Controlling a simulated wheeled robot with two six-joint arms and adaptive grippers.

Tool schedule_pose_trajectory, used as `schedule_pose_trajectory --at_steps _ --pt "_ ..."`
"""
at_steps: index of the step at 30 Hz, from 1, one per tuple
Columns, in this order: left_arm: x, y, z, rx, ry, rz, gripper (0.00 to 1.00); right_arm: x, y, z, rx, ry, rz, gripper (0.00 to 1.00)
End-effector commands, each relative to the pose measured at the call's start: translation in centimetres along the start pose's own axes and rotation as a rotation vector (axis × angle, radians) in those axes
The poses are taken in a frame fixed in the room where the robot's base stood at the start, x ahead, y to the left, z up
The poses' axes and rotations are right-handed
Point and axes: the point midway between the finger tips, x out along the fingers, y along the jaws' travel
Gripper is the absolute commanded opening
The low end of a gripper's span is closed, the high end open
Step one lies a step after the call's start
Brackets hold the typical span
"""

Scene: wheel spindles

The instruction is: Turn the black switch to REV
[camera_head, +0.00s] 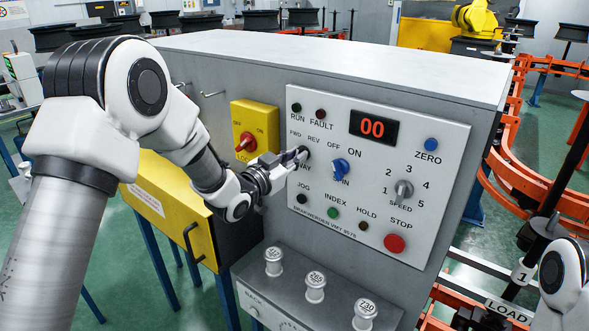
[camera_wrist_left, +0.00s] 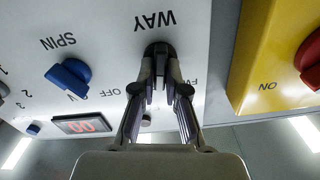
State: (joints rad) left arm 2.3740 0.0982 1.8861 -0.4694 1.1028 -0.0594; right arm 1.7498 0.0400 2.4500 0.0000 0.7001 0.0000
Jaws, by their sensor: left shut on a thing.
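The black switch (camera_head: 304,152) sits at the upper left of the white control panel (camera_head: 440,210), beneath the FWD and REV marks and above the lettering WAY. It also shows in the left wrist view (camera_wrist_left: 158,50), which sees the panel upside down. My left gripper (camera_head: 297,156) reaches it from the left. Its two fingers close around the switch knob in the left wrist view (camera_wrist_left: 160,80). The fingers cover much of the knob and part of the lettering, so I cannot tell which mark it points to. My right gripper is out of view.
Right of the black switch is a blue SPIN switch (camera_head: 340,170). A grey speed knob (camera_head: 404,191) and red STOP button (camera_head: 394,243) lie further right. A yellow box with a red knob (camera_head: 245,143) is close left of my gripper. White spools stand below (camera_head: 316,287).

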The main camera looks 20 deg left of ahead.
Motion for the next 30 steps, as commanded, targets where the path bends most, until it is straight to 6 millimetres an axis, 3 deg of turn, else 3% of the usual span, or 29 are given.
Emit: schedule_pose_trajectory --at_steps 1,9,28,30 --pt "0.0 0.2 0.6 0.034 -0.001 0.0 0.0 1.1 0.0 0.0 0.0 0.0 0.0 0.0" --pt "0.0 0.2 0.3 0.184 -0.001 0.0 0.0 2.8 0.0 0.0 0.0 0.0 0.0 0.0" --pt "0.0 0.2 0.1 0.245 -0.003 0.001 0.0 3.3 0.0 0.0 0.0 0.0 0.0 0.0" --pt "0.0 0.2 0.1 0.245 -0.003 0.001 0.3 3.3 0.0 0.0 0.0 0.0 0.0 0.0"
